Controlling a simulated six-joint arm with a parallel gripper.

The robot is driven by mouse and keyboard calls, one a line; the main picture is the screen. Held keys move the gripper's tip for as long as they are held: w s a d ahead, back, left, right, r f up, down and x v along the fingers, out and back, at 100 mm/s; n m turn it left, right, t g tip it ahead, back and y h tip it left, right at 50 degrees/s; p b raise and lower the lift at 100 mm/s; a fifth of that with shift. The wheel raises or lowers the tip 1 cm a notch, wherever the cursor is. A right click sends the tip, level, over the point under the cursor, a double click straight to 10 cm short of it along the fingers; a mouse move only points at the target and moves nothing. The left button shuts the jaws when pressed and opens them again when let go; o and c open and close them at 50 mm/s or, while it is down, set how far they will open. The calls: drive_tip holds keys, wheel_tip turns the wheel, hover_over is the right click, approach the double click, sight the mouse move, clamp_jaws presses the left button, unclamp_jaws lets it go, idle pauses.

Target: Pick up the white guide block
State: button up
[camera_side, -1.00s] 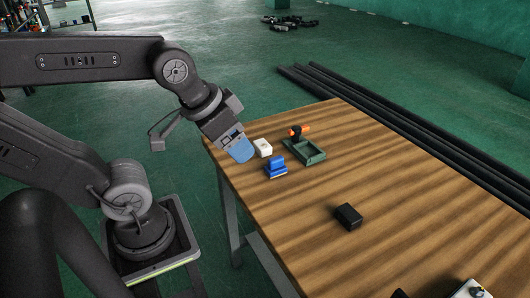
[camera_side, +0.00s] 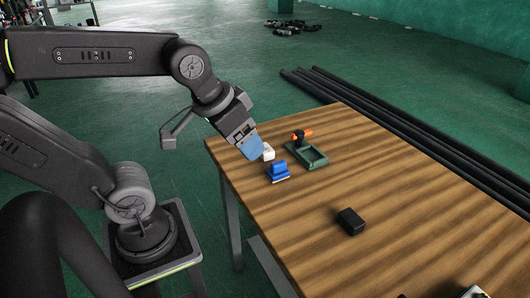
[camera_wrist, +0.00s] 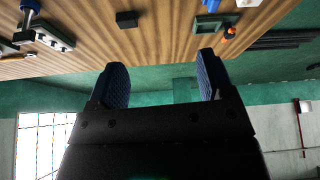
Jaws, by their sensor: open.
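The white guide block (camera_side: 268,154) sits on the wooden table near its left corner in the side view, partly hidden behind my gripper's blue fingers. My gripper (camera_side: 252,148) is tilted down right beside it; I cannot tell whether the fingers touch it or are around it. In the wrist view my gripper (camera_wrist: 161,64) is open, with its two dark blue pads well apart and nothing seen between them.
A blue block (camera_side: 278,172) stands close in front of the white block. A green tray (camera_side: 318,156) with an orange-and-black item (camera_side: 301,136) is to the right. A black box (camera_side: 350,221) lies farther along the wooden table (camera_side: 400,190), with clear room around it.

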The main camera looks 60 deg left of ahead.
drive_tip(key=w+a+n+g, duration=0.2)
drive_tip(key=w+a+n, duration=0.35)
drive_tip(key=w, duration=0.25)
drive_tip(key=n+g, duration=0.3)
drive_tip(key=n, duration=0.9)
hover_over(265, 145)
drive_tip(key=d, duration=0.1)
drive_tip(key=shift+m, duration=0.25)
wheel_tip(265, 145, down, 17)
drive_tip(key=shift+s+f, duration=0.15)
drive_tip(key=shift+f, duration=0.05)
drive_tip(key=shift+s+d+f, duration=0.1)
drive_tip(key=shift+f, duration=1.5)
drive_tip(key=shift+s+d+f, duration=0.1)
drive_tip(key=shift+f, duration=1.5)
drive_tip(key=shift+c, duration=0.4)
drive_tip(key=c, duration=1)
drive_tip(key=shift+o, duration=0.2)
drive_tip(key=shift+r, duration=0.15)
